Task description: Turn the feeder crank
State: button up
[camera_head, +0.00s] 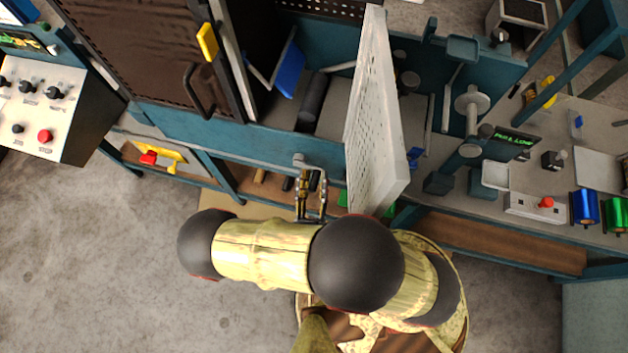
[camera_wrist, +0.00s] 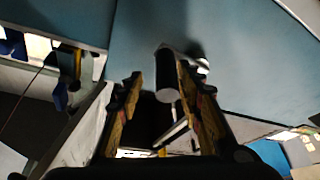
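In the wrist view, the crank's dark cylindrical handle (camera_wrist: 165,78) points toward the camera from a blue-teal panel, its end pale grey. A light metal part (camera_wrist: 203,66), seemingly the crank arm, shows behind the right finger. My gripper (camera_wrist: 160,80) has one finger on each side of the handle. The right finger is close beside or touching it; a gap shows at the left finger, so it looks open. In the head view, my gripper (camera_head: 313,176) is at the front of the teal machine, just below a small light grey crank part (camera_head: 300,160). The handle is not clear there.
A tall white perforated panel (camera_head: 374,120) stands open close right of my gripper. A mesh door (camera_head: 140,50) with a black handle is at upper left. A control box (camera_head: 40,105) stands far left; a bench with spools (camera_head: 584,207) is right. Floor at lower left is clear.

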aim_at(314, 182)
notch_tip(314, 182, up, 7)
jog(key=shift+w+r, duration=0.1)
jog(key=shift+r, duration=0.05)
jog(key=shift+d+r, duration=0.15)
jog(key=shift+r, duration=0.35)
jog(key=shift+f, duration=0.1)
